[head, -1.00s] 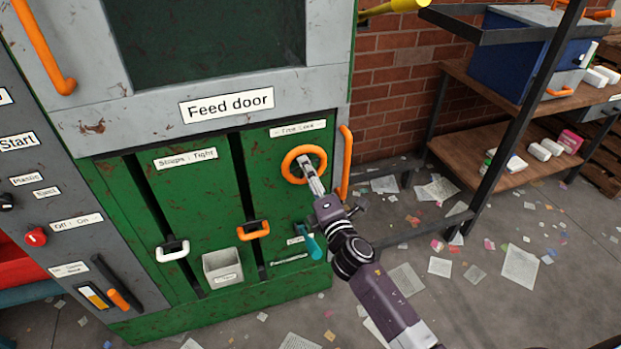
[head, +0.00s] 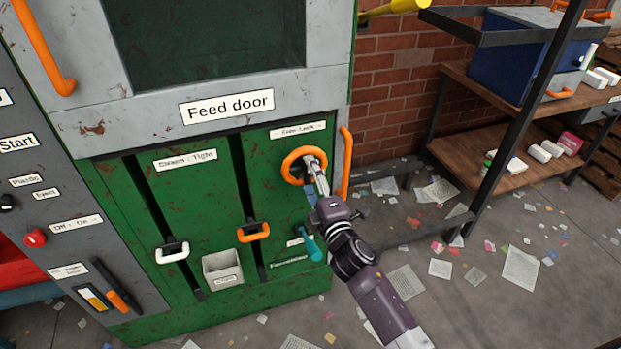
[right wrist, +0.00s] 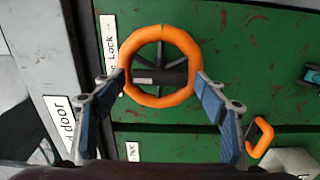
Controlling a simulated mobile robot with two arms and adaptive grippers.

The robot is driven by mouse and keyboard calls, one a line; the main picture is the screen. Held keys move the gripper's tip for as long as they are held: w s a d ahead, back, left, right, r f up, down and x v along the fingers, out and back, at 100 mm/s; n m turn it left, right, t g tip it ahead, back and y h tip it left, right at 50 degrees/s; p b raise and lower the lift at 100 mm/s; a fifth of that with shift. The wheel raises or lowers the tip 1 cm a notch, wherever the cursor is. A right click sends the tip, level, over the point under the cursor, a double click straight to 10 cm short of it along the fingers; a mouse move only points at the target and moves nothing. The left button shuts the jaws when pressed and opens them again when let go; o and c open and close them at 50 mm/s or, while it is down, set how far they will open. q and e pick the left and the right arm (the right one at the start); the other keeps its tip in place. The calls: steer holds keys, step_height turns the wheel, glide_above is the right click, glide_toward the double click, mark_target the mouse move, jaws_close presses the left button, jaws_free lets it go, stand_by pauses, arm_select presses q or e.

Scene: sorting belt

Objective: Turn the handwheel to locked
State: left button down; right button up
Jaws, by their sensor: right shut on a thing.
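The orange handwheel (head: 287,168) is on the upper right of the green machine front, under a label (head: 298,130) that seems to end in "Lock". In the right wrist view its orange rim (right wrist: 160,31) is face-on, with dark spokes and a dark hub bar lying roughly level. My right gripper (head: 315,170) is at the wheel. In the right wrist view its two blue-padded fingers (right wrist: 160,77) sit on opposite sides of the rim, closed on it. The wheel's locked or unlocked mark cannot be read. My left gripper is not in view.
An orange upright handle (head: 346,165) stands close right of the wheel. Below are a teal handle (head: 311,246), an orange pull (head: 254,232), a white pull (head: 172,251) and a small grey bin (head: 222,268). A shelf rack (head: 500,90) stands right. Paper scraps litter the floor.

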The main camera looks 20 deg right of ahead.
steer(key=o, duration=1.2)
steer(key=shift+c, duration=0.2)
steer(key=shift+s, duration=0.1)
steer(key=s, duration=1.2)
steer(key=shift+d, duration=0.2)
steer(key=shift+w, duration=0.1)
